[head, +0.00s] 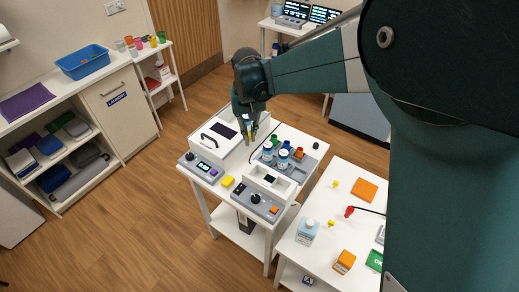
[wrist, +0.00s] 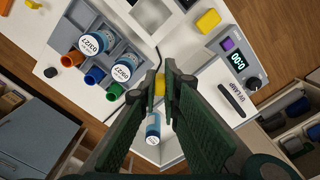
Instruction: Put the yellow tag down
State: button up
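The yellow tag (wrist: 160,85) shows in the wrist view as a small yellow piece between my fingertips. My gripper (wrist: 165,76) is nearly closed, with its fingers on either side of the tag, and appears shut on it. In the head view, my gripper (head: 249,138) points down above the back of the white table, with a bit of yellow between its fingers. A white and blue vial (wrist: 153,127) shows between the fingers in the wrist view; I cannot tell whether it touches them. The fingers hide part of the tag.
A grey rack (head: 285,160) with several capped vials stands right of my gripper. A yellow block (head: 228,181) lies near the table's front. A second white table (head: 345,215) on the right holds small items.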

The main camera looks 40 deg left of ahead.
jog(key=shift+d+f, duration=0.1)
jog(key=shift+f, duration=2.4)
jog(key=shift+f, duration=0.1)
jog(key=shift+f, duration=3)
jog(key=shift+f, duration=0.15)
jog(key=shift+f, duration=1.7)
jog(key=shift+f, duration=0.15)
